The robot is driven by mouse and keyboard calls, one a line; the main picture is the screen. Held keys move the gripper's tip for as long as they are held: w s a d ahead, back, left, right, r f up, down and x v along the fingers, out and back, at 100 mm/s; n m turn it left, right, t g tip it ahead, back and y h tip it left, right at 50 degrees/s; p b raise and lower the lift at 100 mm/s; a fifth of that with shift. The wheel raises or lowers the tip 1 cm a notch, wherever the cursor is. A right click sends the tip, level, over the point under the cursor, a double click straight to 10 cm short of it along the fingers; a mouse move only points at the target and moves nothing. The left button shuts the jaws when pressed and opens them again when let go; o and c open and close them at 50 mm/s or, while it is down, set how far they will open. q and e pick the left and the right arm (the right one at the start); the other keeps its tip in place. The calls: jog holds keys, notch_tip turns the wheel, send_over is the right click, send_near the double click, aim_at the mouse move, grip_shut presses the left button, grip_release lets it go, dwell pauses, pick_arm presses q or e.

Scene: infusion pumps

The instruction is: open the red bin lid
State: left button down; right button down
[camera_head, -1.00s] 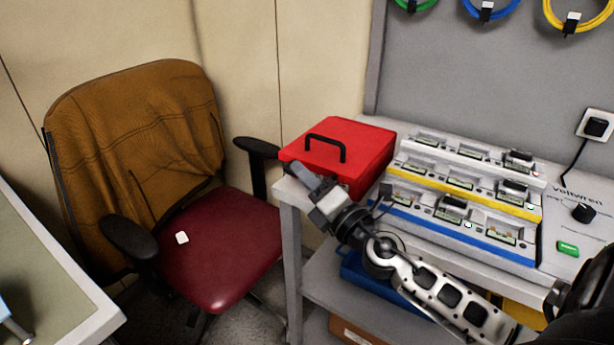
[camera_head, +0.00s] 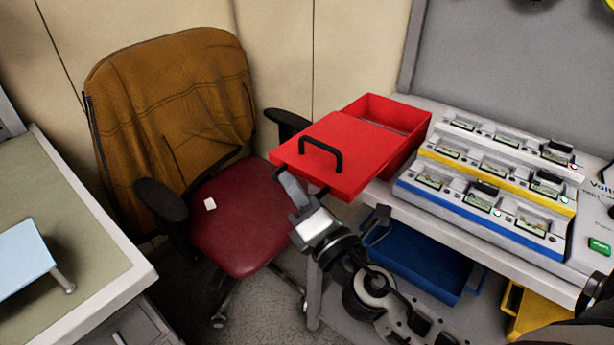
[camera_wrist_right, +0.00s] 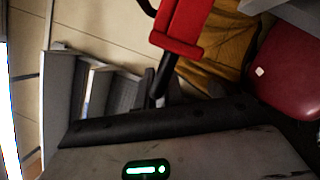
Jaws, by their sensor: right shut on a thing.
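The red bin (camera_head: 405,118) stands on the cart top, and its open back part shows. Its red lid (camera_head: 345,180) is slid toward me and juts past the cart's front edge. The lid has a black handle (camera_head: 323,151). My right gripper (camera_head: 304,188) is at the lid's front edge, shut on the lid; the exact contact is hard to see. The lid also shows as a red piece in the right wrist view (camera_wrist_right: 180,45). My left gripper is not in view.
Pump racks (camera_head: 490,185) stand right of the bin. A blue bin (camera_head: 425,262) and a yellow bin (camera_head: 535,312) sit on the lower shelf. A chair (camera_head: 235,225) with a brown cover is left of the cart. A desk (camera_head: 75,235) stands at far left.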

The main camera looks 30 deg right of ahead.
jog(key=c, duration=1.5)
grip_release()
